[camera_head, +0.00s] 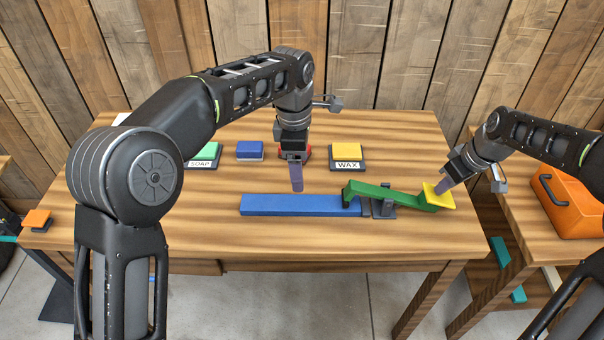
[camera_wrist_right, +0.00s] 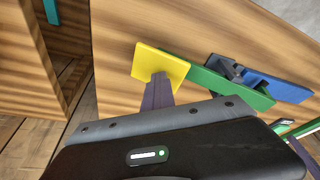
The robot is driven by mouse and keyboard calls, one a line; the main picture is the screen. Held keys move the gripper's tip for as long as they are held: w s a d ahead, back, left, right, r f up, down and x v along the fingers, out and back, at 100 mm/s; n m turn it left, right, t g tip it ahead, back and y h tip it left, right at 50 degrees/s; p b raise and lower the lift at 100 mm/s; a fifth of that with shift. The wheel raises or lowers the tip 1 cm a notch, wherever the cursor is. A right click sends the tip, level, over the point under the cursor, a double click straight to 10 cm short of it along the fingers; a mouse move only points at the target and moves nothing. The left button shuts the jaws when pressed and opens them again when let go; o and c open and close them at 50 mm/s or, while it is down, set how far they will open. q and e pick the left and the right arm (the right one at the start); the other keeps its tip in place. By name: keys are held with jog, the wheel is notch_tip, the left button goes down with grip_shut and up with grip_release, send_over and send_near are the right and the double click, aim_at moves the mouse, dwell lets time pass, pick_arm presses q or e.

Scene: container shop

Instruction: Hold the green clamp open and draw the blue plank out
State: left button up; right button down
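The blue plank (camera_head: 300,205) lies flat along the table, its right end at the dark clamp base (camera_head: 384,204). The green clamp lever (camera_head: 395,195) slopes down to the right. Its hooked left end is over the plank's right end; I cannot tell whether they touch. My right gripper (camera_head: 441,187) has its purple fingertips together at the yellow pad (camera_head: 437,199) on the lever's right end. The right wrist view also shows the fingers (camera_wrist_right: 158,90) against the pad. My left gripper (camera_head: 296,184) points down just above the plank's middle; one finger may hide the other.
Behind the plank stand a green SOAP block (camera_head: 205,151), a blue block (camera_head: 250,149), a red piece (camera_head: 307,152) partly hidden by my left gripper, and a yellow WAX block (camera_head: 347,150). An orange case (camera_head: 573,205) stands at the right. The table front is clear.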

aim_at(291, 202)
jog(key=shift+f, duration=0.1)
jog(key=shift+a, duration=0.1)
pick_arm(q)
jog(key=shift+a+r+n+y, duration=0.2)
jog(key=shift+a+n+y, duration=0.25)
jog(key=shift+a, duration=0.65)
jog(key=shift+f, duration=0.1)
notch_tip(291, 202, down, 12)
jog(key=shift+r, duration=0.1)
jog(key=shift+c, duration=0.4)
jog(key=c, duration=1.5)
grip_shut()
jog(key=shift+r, duration=0.15)
